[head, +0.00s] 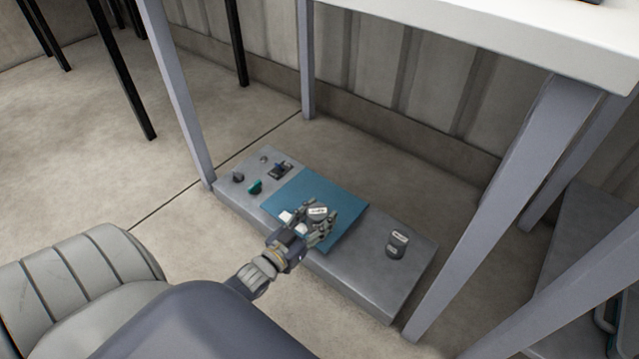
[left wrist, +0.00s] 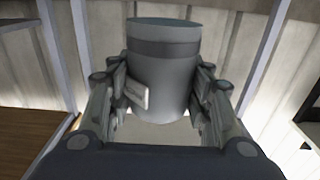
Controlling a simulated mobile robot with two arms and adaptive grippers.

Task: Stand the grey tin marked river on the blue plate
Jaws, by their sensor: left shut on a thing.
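The blue plate (head: 343,196) lies flat on a low grey platform. My left gripper (head: 319,222) is over the plate, shut on a grey tin (head: 317,210) with a white label. In the left wrist view the tin (left wrist: 163,75) sits between the two fingers, with its pale label near the left finger. Its label is too small to read. I cannot tell whether the tin touches the plate. A second grey tin (head: 397,244) with a pale label stands on the platform to the right of the plate; its label is also unreadable. My right gripper is not in view.
The grey platform (head: 375,284) lies on the floor beneath a table (head: 480,25) with grey legs. Small knobs, one of them green (head: 255,187), and a dark switch (head: 281,170) sit at its left end. Bare platform lies around the second tin.

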